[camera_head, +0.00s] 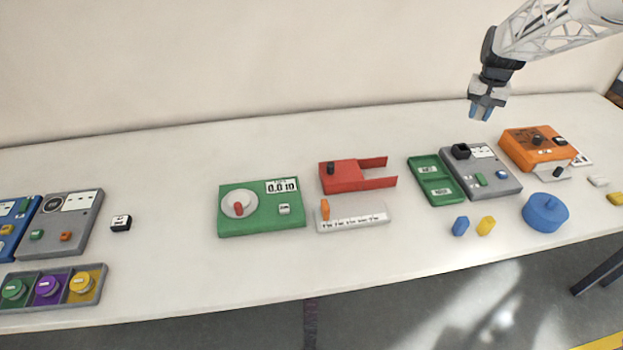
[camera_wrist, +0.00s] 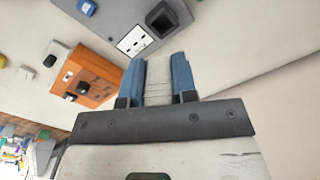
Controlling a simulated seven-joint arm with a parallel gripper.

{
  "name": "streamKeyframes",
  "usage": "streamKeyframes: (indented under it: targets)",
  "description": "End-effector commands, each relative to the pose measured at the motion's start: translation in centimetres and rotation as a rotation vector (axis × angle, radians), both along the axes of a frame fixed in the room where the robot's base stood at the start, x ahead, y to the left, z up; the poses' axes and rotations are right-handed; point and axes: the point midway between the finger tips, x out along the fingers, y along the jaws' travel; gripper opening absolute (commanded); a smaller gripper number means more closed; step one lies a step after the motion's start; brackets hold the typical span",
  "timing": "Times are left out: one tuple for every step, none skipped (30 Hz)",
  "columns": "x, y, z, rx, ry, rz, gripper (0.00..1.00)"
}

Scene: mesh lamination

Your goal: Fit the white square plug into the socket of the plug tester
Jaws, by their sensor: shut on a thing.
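My gripper (camera_head: 481,113) hangs above the table, behind the grey plug tester (camera_head: 492,185) and clear of it. In the wrist view its blue fingers (camera_wrist: 158,84) are shut on a pale white block, the plug (camera_wrist: 158,72). Its far end and full shape are hard to make out, and in the head view it cannot be told apart from the gripper. The tester has a raised black square socket (camera_head: 461,151) at its back left corner. In the wrist view the hollow socket (camera_wrist: 165,20) lies beyond the fingertips, with nothing seen in it.
An orange box (camera_head: 521,152) stands right of the tester and a green tray (camera_head: 423,160) left of it. A blue round lidded thing (camera_head: 545,212) and small blue (camera_head: 460,226) and yellow (camera_head: 486,226) pieces lie in front. The table behind the tester is clear.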

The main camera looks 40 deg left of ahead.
Motion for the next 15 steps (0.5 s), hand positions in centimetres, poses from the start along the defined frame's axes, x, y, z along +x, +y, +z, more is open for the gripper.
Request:
streamKeyframes:
  targets:
    - [-0.5,1.5,-0.2,0.000,0.000,0.016,0.01]
    - [-0.9,2.3,-0.3,0.000,0.000,0.024,0.01]
    - [-1.3,3.4,-0.4,0.000,0.001,0.034,0.01]
    - [-1.6,4.2,-0.5,0.000,0.000,0.042,0.01]
    - [-1.9,5.0,-0.6,0.000,0.000,0.051,0.01]
    - [-2.4,6.0,-0.7,0.000,0.000,0.061,0.01]
    - [-2.7,6.8,-0.8,0.000,0.000,0.070,0.01]
    - [-3.1,7.6,-0.9,0.000,0.000,0.078,0.01]
    - [-3.5,8.6,-1.1,0.000,0.000,0.088,0.01]
    - [-3.9,9.4,-1.2,0.000,0.000,0.096,0.01]
    - [-4.3,10.2,-1.3,0.000,0.000,0.104,0.01]
    - [-4.8,11.1,-1.5,0.000,0.000,0.114,0.01]
    - [-5.2,11.9,-1.6,0.000,0.000,0.122,0.01]
    - [-5.6,12.7,-1.7,0.000,0.000,0.130,0.01]
    - [-6.1,13.6,-1.8,0.000,0.000,0.140,0.01]
